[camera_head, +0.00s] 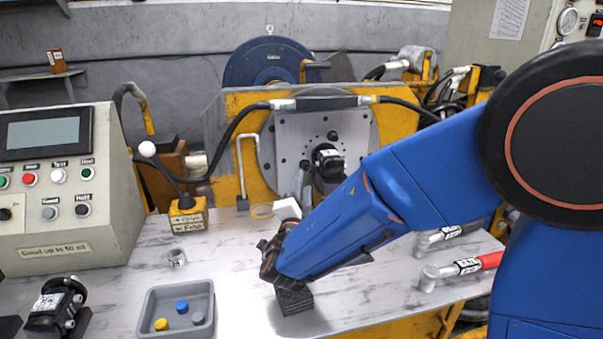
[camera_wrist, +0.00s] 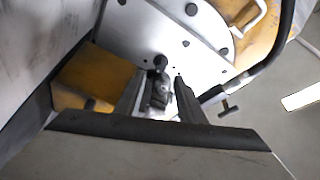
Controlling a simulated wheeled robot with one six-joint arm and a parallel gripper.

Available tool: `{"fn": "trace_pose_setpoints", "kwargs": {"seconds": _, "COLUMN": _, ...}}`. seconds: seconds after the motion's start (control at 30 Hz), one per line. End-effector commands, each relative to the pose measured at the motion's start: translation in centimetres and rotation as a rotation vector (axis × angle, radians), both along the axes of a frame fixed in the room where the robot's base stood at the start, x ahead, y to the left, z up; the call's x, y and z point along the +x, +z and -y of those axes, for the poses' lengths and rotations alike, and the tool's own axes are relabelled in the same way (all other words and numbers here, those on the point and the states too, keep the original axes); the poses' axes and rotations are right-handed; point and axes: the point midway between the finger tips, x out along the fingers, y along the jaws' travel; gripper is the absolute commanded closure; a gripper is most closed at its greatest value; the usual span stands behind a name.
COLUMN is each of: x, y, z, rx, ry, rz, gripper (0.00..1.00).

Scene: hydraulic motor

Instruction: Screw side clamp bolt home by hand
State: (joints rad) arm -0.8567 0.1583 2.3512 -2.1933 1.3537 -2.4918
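My gripper (camera_head: 302,188) is at the lower left of the motor, partly hidden by my arm in the head view. In the wrist view my gripper (camera_wrist: 160,98) has its two dark fingers apart. A small dark grey fitting with a round top (camera_wrist: 158,82) shows in the gap, against the plate (camera_wrist: 165,35). No firm grip on it is visible. A T-shaped handle (camera_wrist: 228,108) shows right of the fingers. I cannot tell which part is the side clamp bolt.
A grey tray (camera_head: 150,310) with several coloured caps is at front left. A control box (camera_head: 60,190) is at left. A black hose (camera_head: 240,125) arcs across.

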Motion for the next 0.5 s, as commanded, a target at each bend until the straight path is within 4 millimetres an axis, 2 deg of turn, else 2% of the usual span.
{"fn": "trace_pose_setpoints", "kwargs": {"seconds": 0.3, "x": 4.4, "y": 0.7, "z": 0.5, "rx": 0.004, "ry": -0.004, "rz": 0.001, "gripper": 0.64}}
{"fn": "trace_pose_setpoints", "kwargs": {"seconds": 0.5, "x": 6.2, "y": 1.1, "z": 0.6, "rx": 0.003, "ry": -0.002, "rz": 0.000, "gripper": 0.64}}
